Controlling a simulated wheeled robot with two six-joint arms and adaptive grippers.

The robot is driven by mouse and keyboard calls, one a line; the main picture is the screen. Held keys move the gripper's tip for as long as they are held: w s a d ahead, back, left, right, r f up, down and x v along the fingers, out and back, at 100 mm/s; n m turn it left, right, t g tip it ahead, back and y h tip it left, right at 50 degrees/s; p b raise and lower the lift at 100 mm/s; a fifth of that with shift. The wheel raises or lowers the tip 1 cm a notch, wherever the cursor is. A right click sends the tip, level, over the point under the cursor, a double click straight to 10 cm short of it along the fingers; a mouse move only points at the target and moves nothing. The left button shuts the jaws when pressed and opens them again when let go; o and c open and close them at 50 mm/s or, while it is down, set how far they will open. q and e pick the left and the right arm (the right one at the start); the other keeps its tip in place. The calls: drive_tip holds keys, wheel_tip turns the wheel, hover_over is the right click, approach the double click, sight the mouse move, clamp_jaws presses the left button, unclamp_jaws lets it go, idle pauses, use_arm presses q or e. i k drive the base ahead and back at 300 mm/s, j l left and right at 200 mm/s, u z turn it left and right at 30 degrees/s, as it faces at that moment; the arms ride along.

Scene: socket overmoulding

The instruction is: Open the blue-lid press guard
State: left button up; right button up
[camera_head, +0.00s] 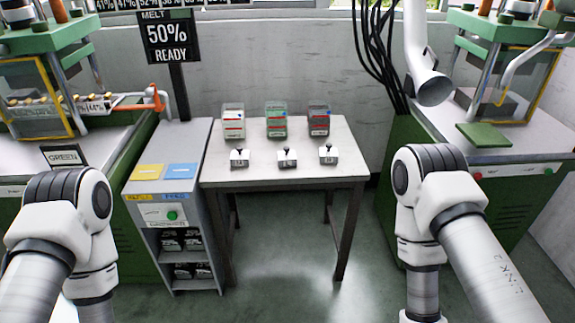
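Two green presses stand at the sides. The left press (55,38) has a yellow-framed clear guard panel (70,90), cut off by the left edge. The right press (490,22) has a similar yellow-framed guard panel (546,85) at its front right. I see no blue lid on either press, and I cannot tell whether the guards are open or shut. A blue pad (181,171) lies beside a yellow pad (147,172) on a grey cabinet. My two arms show in the foreground, but both grippers are out of view.
A small table (215,171) between the presses holds three clear boxes and three small labelled blocks. The grey cabinet (203,150) stands left of it. A white duct (424,60) and black cables hang near the right press. The floor in front is clear.

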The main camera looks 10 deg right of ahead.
sight(559, 52)
drive_tip(key=z, duration=1.5)
drive_tip(key=i+l, duration=0.3)
drive_tip(key=i+l+u, duration=0.1)
drive_tip(key=i+l, duration=0.2)
drive_tip(key=l, duration=0.2)
drive_tip(key=i+l+u, duration=0.1)
drive_tip(key=i+l, duration=0.5)
drive_tip(key=l, duration=0.25)
